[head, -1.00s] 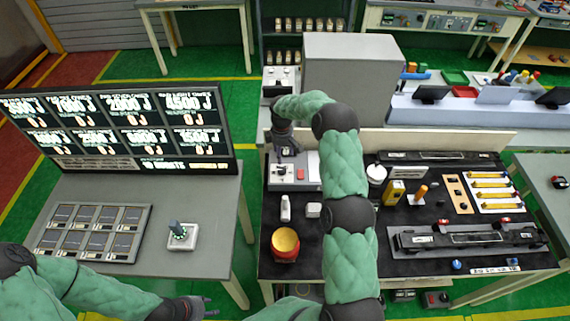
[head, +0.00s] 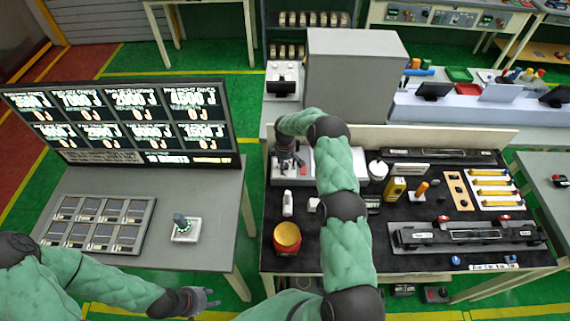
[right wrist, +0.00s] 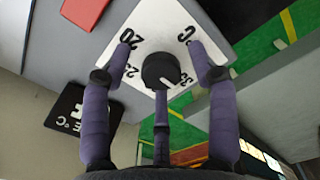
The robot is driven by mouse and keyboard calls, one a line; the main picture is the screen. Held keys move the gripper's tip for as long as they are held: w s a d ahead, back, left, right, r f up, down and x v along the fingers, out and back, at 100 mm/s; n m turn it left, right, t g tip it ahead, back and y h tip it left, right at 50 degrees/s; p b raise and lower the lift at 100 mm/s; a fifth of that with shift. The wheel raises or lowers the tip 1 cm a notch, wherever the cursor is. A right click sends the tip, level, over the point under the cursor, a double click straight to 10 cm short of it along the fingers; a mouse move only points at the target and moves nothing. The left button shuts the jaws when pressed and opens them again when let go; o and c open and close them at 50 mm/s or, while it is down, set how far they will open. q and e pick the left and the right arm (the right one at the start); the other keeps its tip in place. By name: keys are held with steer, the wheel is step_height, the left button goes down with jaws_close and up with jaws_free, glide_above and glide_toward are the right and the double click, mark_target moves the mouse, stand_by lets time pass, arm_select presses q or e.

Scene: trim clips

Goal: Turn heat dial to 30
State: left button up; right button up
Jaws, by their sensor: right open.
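The heat dial is a black round knob (right wrist: 160,70) with a white mark, on a white plate (right wrist: 165,22) printed with 20, 25, 35 and °C. The white mark points to the lower right in the right wrist view, toward the 35 side; the 30 label is hidden behind a finger. My right gripper (right wrist: 161,62) is open, its purple fingers spread around the knob; contact cannot be made out. In the head view my right gripper (head: 289,160) is over the dial's white panel (head: 280,180) and covers the knob. My left gripper (head: 203,301) is open and empty, low at the front left.
A bench (head: 300,263) carries a red-and-yellow cup (head: 287,237), a white bottle (head: 288,204), a yellow device (head: 395,189) and long black trim parts (head: 470,235). A tall grey box (head: 355,75) stands behind. A joystick (head: 183,228) and screen (head: 120,120) are at left.

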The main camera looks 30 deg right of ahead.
steer(key=c, duration=1.2)
steer(key=shift+o, duration=0.2)
steer(key=shift+f+m+b, duration=0.15)
steer(key=shift+m+b, duration=0.25)
steer(key=shift+b, duration=0.45)
steer(key=m+b, duration=0.5)
steer(key=b, duration=0.1)
steer(key=shift+s+f, duration=0.1)
steer(key=shift+f, duration=0.05)
steer(key=m+b, duration=0.2)
steer(key=m, duration=0.1)
steer(key=shift+b, duration=0.4)
steer(key=shift+a+m+b, duration=0.1)
steer(key=shift+m+b, duration=0.7)
steer(key=shift+m, duration=0.6)
steer(key=shift+s, duration=0.1)
